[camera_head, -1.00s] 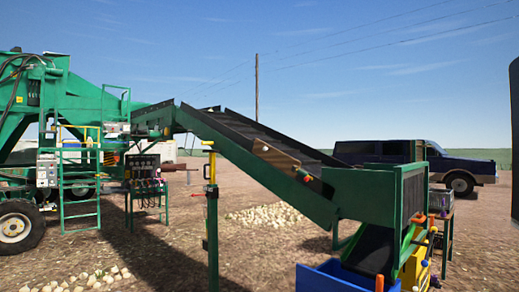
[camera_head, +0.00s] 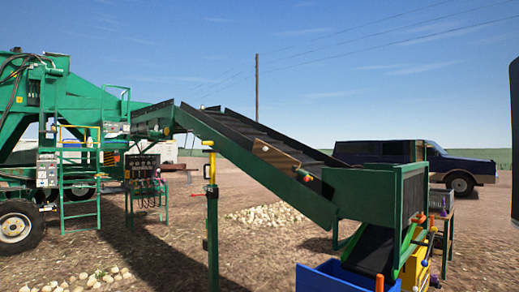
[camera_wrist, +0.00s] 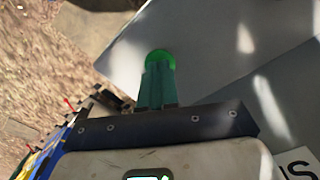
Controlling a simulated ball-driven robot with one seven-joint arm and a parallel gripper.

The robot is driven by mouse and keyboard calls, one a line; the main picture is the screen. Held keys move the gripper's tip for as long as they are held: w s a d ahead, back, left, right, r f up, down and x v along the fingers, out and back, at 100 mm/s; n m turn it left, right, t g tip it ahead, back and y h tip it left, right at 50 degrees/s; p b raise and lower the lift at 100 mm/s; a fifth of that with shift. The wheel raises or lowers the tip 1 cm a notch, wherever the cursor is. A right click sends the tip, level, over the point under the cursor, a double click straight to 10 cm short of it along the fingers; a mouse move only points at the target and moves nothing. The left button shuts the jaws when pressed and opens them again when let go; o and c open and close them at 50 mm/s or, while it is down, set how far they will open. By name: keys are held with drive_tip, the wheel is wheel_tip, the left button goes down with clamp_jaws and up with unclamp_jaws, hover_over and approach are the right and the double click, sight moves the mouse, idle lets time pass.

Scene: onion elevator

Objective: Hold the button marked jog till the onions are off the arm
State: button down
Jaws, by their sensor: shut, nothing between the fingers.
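My gripper (camera_wrist: 158,76) shows in the wrist view as green fingers, shut and empty, pointing at a pale grey panel (camera_wrist: 210,45). A bright green round piece (camera_wrist: 160,56) shows right at the fingertips, partly covered by them. It looks like a button, but I cannot tell whether it is touched or pressed, and no jog mark is readable. In the head view the green elevator arm (camera_head: 265,165) slopes down from upper left to a green hopper (camera_head: 362,193) at right.
Onions lie in a pile (camera_head: 268,215) on the dirt behind the arm, with more (camera_head: 95,282) at lower left. A blue bin (camera_head: 340,277) stands under the hopper. A yellow-topped post (camera_head: 212,215) stands in front. A dark blue pickup (camera_head: 460,170) is parked behind.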

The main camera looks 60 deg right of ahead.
idle(0.4)
wheel_tip(320, 180, up, 7)
drive_tip(key=p, duration=0.5)
idle(0.9)
